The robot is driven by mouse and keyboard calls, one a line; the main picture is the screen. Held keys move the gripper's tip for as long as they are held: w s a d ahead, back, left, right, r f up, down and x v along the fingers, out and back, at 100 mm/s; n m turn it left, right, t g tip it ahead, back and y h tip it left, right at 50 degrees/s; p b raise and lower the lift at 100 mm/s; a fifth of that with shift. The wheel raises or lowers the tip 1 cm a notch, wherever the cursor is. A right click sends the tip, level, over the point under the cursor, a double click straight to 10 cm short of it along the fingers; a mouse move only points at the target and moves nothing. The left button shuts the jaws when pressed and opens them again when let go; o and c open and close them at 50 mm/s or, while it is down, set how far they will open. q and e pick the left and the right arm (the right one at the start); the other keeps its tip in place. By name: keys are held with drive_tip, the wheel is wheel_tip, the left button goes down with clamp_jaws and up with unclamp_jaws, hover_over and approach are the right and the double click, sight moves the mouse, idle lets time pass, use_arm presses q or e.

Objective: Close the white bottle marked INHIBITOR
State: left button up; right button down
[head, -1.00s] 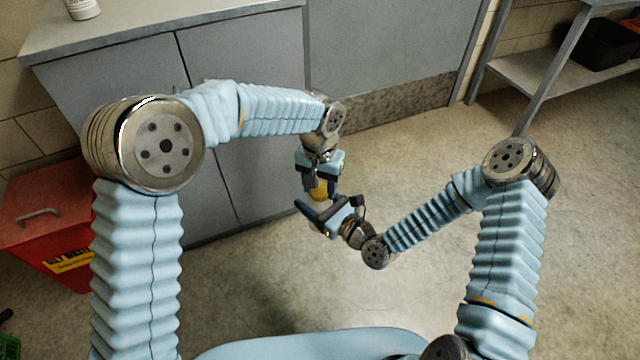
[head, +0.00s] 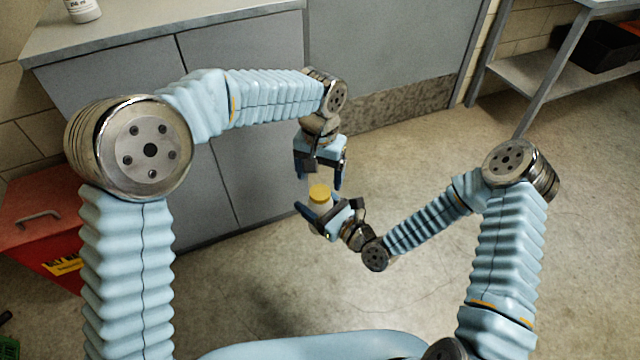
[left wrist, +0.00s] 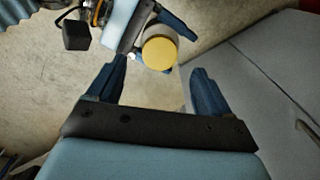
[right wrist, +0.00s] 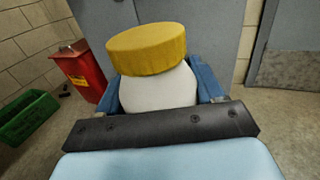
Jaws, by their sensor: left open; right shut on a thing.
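A white bottle (right wrist: 158,90) with a yellow cap (right wrist: 147,48) is held upright between the fingers of my right gripper (head: 322,214). The cap also shows in the head view (head: 319,191) and from above in the left wrist view (left wrist: 159,53). No marking on this bottle is readable. My left gripper (head: 321,180) is open and empty, just above the cap and apart from it, fingers pointing down.
A grey cabinet with a countertop (head: 180,28) stands behind, with another white bottle (head: 82,8) on it. A red bin (head: 45,220) is at left, a green crate (right wrist: 28,117) beside it. A metal shelf (head: 545,80) stands at right. The floor between is clear.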

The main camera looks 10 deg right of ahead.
use_arm(q)
wheel_tip(320, 180, up, 7)
idle(0.3)
drive_tip(key=shift+r, duration=0.1)
